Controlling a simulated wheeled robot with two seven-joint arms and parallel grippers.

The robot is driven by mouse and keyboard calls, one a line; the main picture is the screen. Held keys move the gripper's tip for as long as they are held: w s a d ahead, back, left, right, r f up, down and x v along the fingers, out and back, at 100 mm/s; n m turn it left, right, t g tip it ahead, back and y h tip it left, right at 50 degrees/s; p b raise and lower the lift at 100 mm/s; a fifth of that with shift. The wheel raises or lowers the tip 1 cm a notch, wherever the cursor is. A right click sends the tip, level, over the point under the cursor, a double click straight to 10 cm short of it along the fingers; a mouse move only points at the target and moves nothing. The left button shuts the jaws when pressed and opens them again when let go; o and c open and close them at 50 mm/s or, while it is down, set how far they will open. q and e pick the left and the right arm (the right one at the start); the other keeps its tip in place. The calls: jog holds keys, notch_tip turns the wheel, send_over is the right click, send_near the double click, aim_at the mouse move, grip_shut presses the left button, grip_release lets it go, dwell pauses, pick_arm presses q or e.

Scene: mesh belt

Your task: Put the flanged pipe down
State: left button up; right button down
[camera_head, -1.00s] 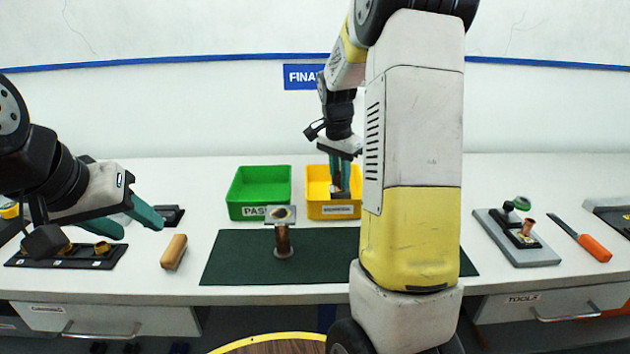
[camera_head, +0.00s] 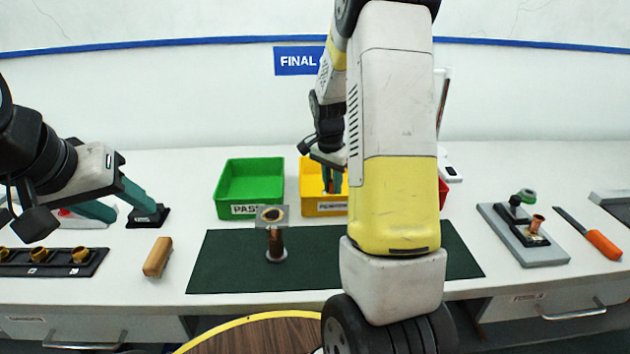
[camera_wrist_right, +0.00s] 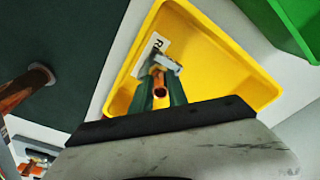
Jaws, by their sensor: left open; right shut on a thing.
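My right gripper (camera_head: 334,182) is shut on a flanged pipe, over the yellow bin (camera_head: 312,208) in the head view. In the right wrist view the held flanged pipe (camera_wrist_right: 160,86) shows a copper end and a grey flange between the green fingers (camera_wrist_right: 160,98), above the yellow bin's (camera_wrist_right: 245,75) inside. I cannot tell whether it touches the floor. Another flanged copper pipe (camera_head: 276,245) stands upright on the dark green mat (camera_head: 225,262), with a square plate on top. My left gripper (camera_head: 132,212) is open and empty over the left of the table.
A green bin (camera_head: 250,210) stands left of the yellow one. At left lie a black tray (camera_head: 55,262) with brass fittings and a tan block (camera_head: 157,257). At right are a grey board (camera_head: 520,240) with fittings and an orange-handled tool (camera_head: 603,244). My right arm hides part of the mat.

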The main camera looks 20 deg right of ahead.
jog(key=shift+f, duration=0.8)
jog(key=c, duration=1.3)
grip_release()
notch_tip(320, 180, up, 11)
jog(key=a, duration=0.1)
jog(key=s+a+r+n+t+y, duration=0.1)
jog(key=s+a+r+n, duration=0.2)
jog(key=s, duration=0.5)
jog(key=s+a+r+n+t+y, duration=0.1)
jog(key=s+a+r+n+t, duration=0.1)
jog(key=s+a+r+n, duration=0.2)
jog(key=s+a+r+n+t+y, duration=0.1)
jog(key=s+a+n, duration=0.4)
jog(key=s, duration=0.6)
jog(key=shift+s+a+r+n+t, duration=0.35)
jog(key=shift+r+t, duration=0.35)
jog(key=shift+r, duration=0.6)
